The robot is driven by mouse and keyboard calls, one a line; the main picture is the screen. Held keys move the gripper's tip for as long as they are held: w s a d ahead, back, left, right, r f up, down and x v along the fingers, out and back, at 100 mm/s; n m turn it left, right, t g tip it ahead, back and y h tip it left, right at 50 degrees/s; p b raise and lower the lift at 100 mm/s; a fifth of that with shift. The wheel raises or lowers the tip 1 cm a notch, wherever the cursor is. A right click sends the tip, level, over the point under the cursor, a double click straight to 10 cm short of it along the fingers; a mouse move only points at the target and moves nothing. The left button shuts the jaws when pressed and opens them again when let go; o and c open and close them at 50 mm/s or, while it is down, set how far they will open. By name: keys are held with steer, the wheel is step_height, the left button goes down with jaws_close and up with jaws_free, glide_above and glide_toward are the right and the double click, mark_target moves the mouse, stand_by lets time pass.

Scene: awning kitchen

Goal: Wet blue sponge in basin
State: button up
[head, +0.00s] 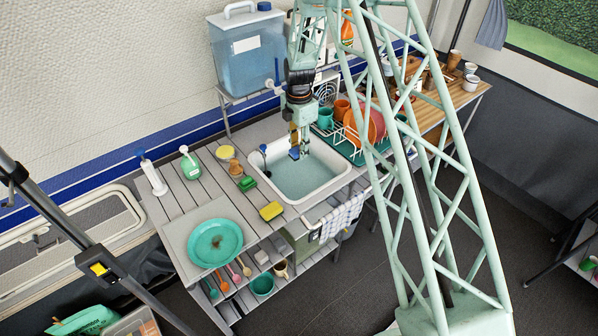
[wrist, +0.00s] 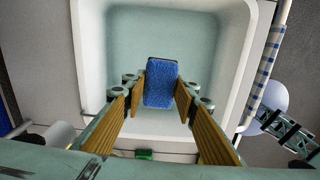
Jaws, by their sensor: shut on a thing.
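The blue sponge (wrist: 161,85) is held between the fingers of my gripper (wrist: 161,92) in the wrist view. In the head view the sponge (head: 294,153) is a small dark blue block at the tip of my gripper (head: 295,143). My gripper is shut on it and points down over the white basin (head: 333,157). Pale blue-green water (head: 305,178) fills the basin. The sponge is above or at the water; I cannot tell whether it touches. The basin also shows in the wrist view (wrist: 88,60), around the sponge.
A yellow sponge (head: 271,211) and a green one (head: 247,183) lie left of the basin. A dish rack with plates (head: 362,124) stands to the right. A water tank (head: 248,55) stands behind. A teal plate (head: 215,243) lies at the front left. A checked towel (head: 341,215) hangs in front.

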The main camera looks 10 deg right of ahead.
steer(key=shift+r, duration=0.15)
steer(key=shift+r+p, duration=0.4)
steer(key=shift+r, duration=1.45)
steer(key=shift+s+m, duration=0.1)
steer(key=shift+m, duration=0.2)
steer(key=shift+s+m+b, duration=0.3)
steer(key=shift+m+b, duration=0.25)
steer(key=shift+m, duration=0.3)
steer(key=shift+s+m+b, duration=0.35)
steer(key=shift+m+b, duration=0.2)
steer(key=shift+m, duration=0.35)
steer(key=shift+s+m+b, duration=0.3)
steer(key=shift+m+b, duration=0.25)
steer(key=shift+m, duration=0.3)
steer(key=s+m+b, duration=0.7)
steer(key=m+b, duration=0.2)
steer(key=m, duration=0.7)
steer(key=shift+f+m, duration=0.3)
steer(key=shift+f, duration=0.05)
